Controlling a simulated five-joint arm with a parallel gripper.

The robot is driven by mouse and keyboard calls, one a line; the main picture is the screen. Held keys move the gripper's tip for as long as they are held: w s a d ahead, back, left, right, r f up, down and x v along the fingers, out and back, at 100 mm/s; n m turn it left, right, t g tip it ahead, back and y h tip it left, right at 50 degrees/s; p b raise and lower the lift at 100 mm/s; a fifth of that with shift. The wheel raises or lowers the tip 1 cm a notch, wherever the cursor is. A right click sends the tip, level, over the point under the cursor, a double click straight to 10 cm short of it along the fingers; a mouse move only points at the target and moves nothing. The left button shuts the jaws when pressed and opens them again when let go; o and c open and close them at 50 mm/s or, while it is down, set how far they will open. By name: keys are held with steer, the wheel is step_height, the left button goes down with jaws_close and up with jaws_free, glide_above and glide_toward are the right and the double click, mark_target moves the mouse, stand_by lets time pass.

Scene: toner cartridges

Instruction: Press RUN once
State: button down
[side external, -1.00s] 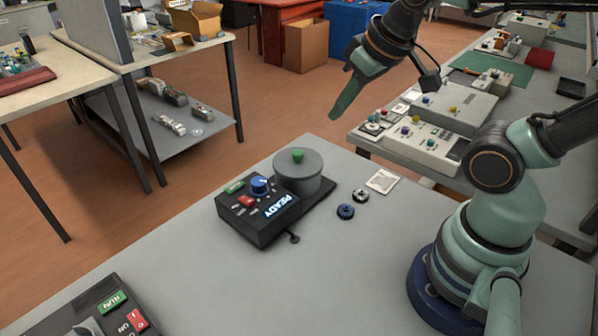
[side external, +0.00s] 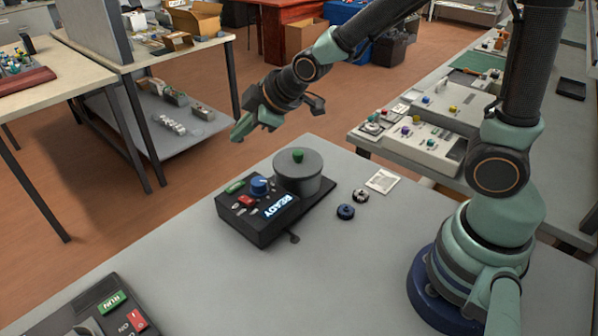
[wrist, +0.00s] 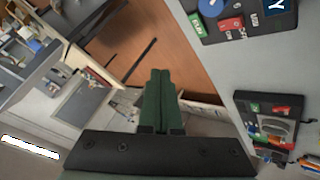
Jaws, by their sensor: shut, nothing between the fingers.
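A black machine (side external: 262,228) with a lit READY display (side external: 281,205) stands on the grey table. It carries a green button (side external: 235,187), a red button (side external: 246,201), a blue knob (side external: 259,186) and a grey round lidded pot (side external: 297,172). Its green button (wrist: 197,25) and red button (wrist: 231,24) show at the top of the wrist view, their lettering hard to read. A second machine at the lower left has a green RUN button (side external: 111,301). My gripper (side external: 240,131) is shut and empty, in the air behind the READY machine, touching nothing. Its fingers (wrist: 160,76) are together in the wrist view.
A red switch (side external: 137,320) sits beside the RUN button on the second machine, which the frame cuts off. A blue round part (side external: 346,211), a dark ring (side external: 361,195) and a white card (side external: 383,181) lie right of the READY machine. The front table between the machines is clear.

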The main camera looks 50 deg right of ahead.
steer(key=shift+w+a+f+n, duration=0.5)
steer(key=shift+w+a+f, duration=0.05)
steer(key=shift+a+f, duration=0.1)
glide_above(241, 190)
steer(key=shift+f, duration=4.35)
steer(key=shift+f, duration=0.15)
steer(key=shift+f, duration=0.25)
steer(key=shift+f, duration=0.45)
steer(key=shift+r, duration=0.85)
